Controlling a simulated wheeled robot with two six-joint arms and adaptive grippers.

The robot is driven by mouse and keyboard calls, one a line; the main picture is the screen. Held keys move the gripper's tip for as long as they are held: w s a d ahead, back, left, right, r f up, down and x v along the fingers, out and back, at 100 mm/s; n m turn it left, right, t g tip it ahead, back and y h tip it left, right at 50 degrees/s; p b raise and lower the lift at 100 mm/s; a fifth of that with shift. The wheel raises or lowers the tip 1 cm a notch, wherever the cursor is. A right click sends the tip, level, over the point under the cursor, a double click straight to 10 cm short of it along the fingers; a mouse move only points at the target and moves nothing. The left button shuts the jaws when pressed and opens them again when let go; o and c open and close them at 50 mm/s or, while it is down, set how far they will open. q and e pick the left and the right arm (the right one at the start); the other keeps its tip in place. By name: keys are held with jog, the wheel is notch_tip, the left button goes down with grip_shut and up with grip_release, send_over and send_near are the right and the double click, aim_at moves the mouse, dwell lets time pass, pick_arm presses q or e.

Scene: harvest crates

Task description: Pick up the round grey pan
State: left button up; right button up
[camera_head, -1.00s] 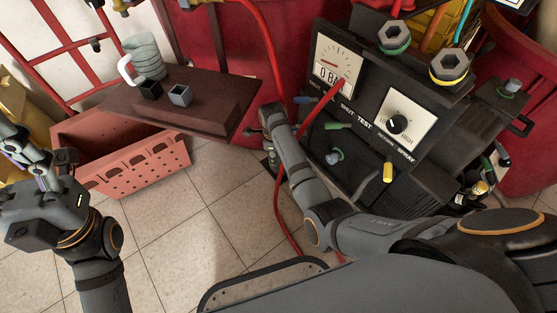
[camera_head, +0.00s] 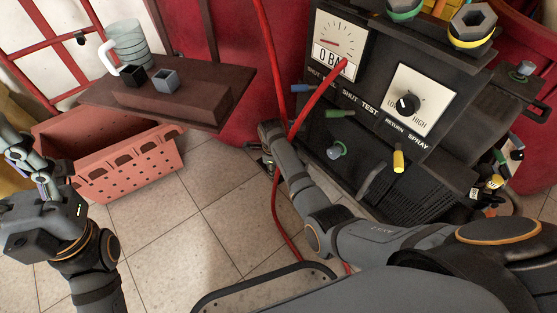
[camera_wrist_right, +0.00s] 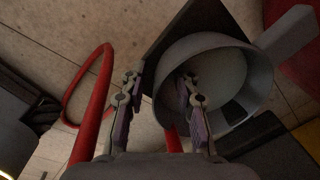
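The round grey pan (camera_wrist_right: 213,65) shows in the right wrist view, with its open, hollow side facing the camera and a wide grey handle-like piece (camera_wrist_right: 288,34) at upper right. My right gripper (camera_wrist_right: 160,105) is open. One finger lies over the pan's hollow and the other is left of its rim, so the near wall lies between them. I cannot tell whether either finger touches it. In the head view my right arm hides this gripper, and I cannot make out the pan. My left gripper (camera_head: 25,165) is at the left edge, partly cut off, with nothing visible in it.
A brown shelf (camera_head: 205,100) bears a striped grey jug (camera_head: 128,42) and small black and grey cups. A pink crate (camera_head: 130,165) stands below. A black control panel (camera_head: 365,115) with a gauge is at right. Red hoses (camera_head: 277,205) hang beside my right arm. Tiled floor between is clear.

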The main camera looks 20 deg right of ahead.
grip_shut()
jog(key=shift+r, duration=0.1)
